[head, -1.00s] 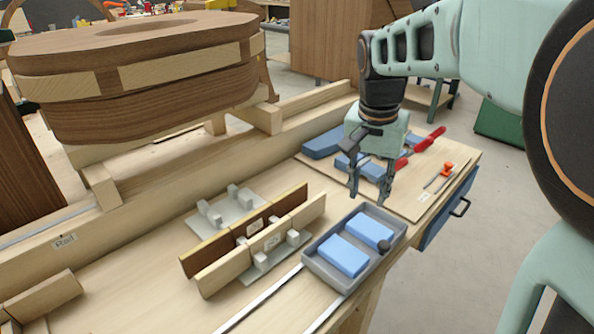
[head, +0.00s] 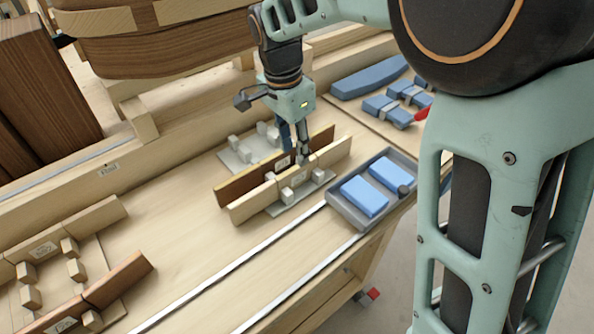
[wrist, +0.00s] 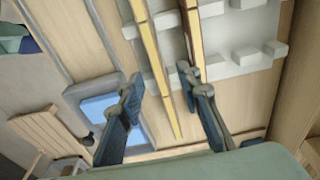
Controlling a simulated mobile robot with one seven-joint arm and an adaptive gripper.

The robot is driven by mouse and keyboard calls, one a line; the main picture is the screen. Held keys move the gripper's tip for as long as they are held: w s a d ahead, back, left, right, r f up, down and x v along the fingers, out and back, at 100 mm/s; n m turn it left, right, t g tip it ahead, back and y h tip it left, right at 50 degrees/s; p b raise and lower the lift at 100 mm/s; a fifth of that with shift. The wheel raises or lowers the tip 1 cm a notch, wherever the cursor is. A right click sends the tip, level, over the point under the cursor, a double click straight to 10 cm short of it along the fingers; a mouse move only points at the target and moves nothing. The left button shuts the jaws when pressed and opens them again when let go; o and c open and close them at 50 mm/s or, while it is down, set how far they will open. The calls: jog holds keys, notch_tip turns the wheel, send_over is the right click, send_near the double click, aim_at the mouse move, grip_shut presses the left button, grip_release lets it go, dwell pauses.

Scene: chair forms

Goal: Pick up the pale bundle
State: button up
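A pale wooden bundle (head: 250,206) with a white label stands on edge in a grey fixture, in front of a dark brown bundle (head: 236,188). In the wrist view the pale bundle (wrist: 155,75) runs as a narrow strip between my fingers, and the dark one (wrist: 193,35) lies close to the right fingertip. My gripper (head: 294,152) is above the fixture, pointing down, and hides part of both bundles. In the wrist view my gripper (wrist: 162,83) is open, with nothing held. Whether the fingertips reach below the bundles' top edges I cannot tell.
A grey tray (head: 338,212) with blue blocks sits close to the fixture's right. Another pair of pale and brown pieces (head: 120,282) stands at lower left. A large wooden form (head: 160,30) rises behind the bench. Metal rails (head: 285,230) cross the front.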

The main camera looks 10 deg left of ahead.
aim_at(296, 167)
notch_tip(296, 167, down, 5)
jog(key=shift+s+d+f+p, duration=0.1)
jog(key=shift+s+d+p, duration=0.05)
jog(key=shift+p, duration=0.25)
jog(key=shift+c, duration=0.3)
grip_shut()
